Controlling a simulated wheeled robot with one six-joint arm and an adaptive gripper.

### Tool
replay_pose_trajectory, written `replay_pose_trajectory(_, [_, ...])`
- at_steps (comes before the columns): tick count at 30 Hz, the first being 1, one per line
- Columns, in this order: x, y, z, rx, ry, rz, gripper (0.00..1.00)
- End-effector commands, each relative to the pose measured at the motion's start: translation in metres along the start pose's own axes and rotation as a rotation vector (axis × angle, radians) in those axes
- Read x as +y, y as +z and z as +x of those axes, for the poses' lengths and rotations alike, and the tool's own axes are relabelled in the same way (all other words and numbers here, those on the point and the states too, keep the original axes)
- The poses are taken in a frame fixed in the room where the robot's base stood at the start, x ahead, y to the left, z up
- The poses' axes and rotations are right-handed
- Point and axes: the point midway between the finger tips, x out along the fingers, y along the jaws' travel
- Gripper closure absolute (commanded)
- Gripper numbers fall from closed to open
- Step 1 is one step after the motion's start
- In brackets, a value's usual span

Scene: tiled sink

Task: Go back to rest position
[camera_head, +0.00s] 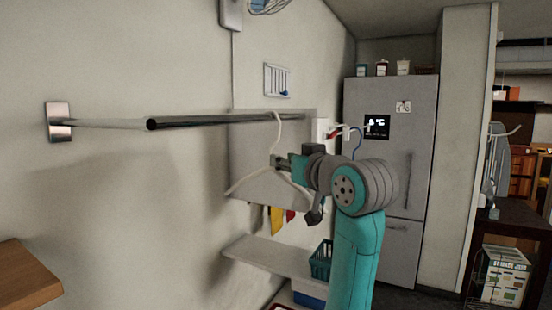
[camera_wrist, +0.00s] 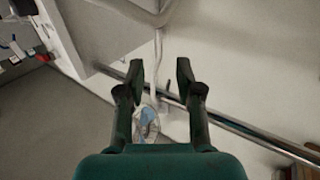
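A white clothes hanger (camera_head: 268,184) hangs from the metal rod (camera_head: 215,121), with its hook at the rod in the head view. My gripper (camera_head: 281,162) is beside the upper part of the hanger. In the wrist view my gripper (camera_wrist: 161,75) has its two fingers apart, with a clear gap on both sides of the thin white hanger stem (camera_wrist: 158,48). The stem shows between or just beyond the fingertips; I cannot tell its exact depth. The rod (camera_wrist: 240,128) runs slantwise beyond the fingers.
A grey fridge (camera_head: 398,160) stands behind my arm. A blue hanger (camera_head: 357,143) is beyond my arm. A white shelf (camera_head: 268,254) and a teal basket (camera_head: 321,260) are below. A wooden surface (camera_head: 22,276) is at lower left.

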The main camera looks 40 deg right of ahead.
Motion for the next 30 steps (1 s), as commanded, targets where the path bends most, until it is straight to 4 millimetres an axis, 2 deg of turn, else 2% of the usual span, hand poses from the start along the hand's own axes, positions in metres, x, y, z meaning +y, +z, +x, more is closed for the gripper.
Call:
replay_pose_trajectory(3, [0.001, 0.0, -0.021, 0.003, 0.001, 0.0, 0.65])
replay_pose_trajectory(9, [0.0, 0.0, -0.04, 0.001, 0.0, 0.0, 0.65])
replay_pose_trajectory(20, [0.0, 0.002, -0.043, -0.002, -0.001, 0.002, 0.65])
replay_pose_trajectory(23, [-0.003, 0.015, -0.038, -0.008, -0.006, 0.011, 0.65])
replay_pose_trajectory(25, [-0.006, 0.03, -0.032, -0.013, -0.011, 0.022, 0.65])
replay_pose_trajectory(30, [-0.019, 0.086, -0.017, -0.027, -0.03, 0.061, 0.65])
